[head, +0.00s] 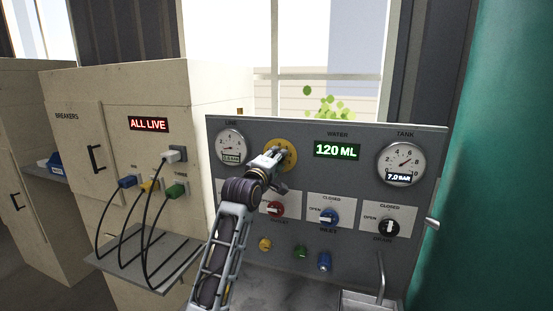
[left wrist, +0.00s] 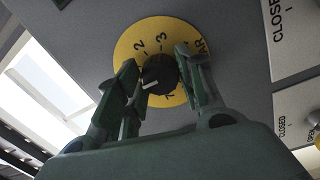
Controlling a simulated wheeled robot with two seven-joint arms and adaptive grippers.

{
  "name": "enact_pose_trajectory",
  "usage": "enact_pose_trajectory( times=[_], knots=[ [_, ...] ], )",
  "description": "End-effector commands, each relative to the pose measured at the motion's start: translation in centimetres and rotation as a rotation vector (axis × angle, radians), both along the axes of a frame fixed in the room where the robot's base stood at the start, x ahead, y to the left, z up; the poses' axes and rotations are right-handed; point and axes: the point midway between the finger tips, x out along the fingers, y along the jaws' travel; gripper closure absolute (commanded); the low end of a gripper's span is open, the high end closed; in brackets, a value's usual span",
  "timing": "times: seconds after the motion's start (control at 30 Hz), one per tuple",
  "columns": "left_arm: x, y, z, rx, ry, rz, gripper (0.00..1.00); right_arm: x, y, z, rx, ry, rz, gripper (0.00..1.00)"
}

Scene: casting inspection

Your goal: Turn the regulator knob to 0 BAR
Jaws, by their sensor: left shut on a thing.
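The regulator knob (left wrist: 158,72) is dark with a white pointer mark, at the centre of a round yellow dial plate (left wrist: 137,36) printed with numbers. The yellow plate (head: 287,146) also shows in the head view, on the grey panel. My left gripper (left wrist: 157,80) has one finger on each side of the knob and is shut on it. In the left wrist view the white mark points to the lower left. The 2 and 3 are legible at the top; my fingers hide other parts of the scale. My left gripper (head: 277,163) covers the knob in the head view. My right gripper is out of view.
The line gauge (head: 231,144) has a small readout I cannot read surely. The tank gauge (head: 401,163) shows 7.0 BAR and the water display (head: 338,150) 120 ML. A breaker cabinet (head: 140,90) stands left.

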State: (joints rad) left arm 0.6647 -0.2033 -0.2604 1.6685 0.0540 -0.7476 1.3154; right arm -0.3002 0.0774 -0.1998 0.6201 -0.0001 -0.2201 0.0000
Motion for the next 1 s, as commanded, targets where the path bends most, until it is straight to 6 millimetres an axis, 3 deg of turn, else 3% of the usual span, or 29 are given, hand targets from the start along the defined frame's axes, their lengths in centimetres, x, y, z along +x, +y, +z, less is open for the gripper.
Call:
enact_pose_trajectory(
  times=[0.63,0.67,0.8,1.0],
  knots=[
    [0.03,0.04,-0.18,-0.038,0.015,0.0,0.86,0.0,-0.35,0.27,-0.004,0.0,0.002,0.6],
    [0.04,0.05,-0.18,-0.038,0.015,0.0,0.6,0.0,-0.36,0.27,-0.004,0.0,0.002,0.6],
    [0.03,0.03,-0.13,-0.038,0.014,0.0,0.42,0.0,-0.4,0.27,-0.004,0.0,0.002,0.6],
    [0.01,0.01,-0.07,-0.038,0.013,0.0,0.41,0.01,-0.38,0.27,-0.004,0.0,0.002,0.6]
  ],
)
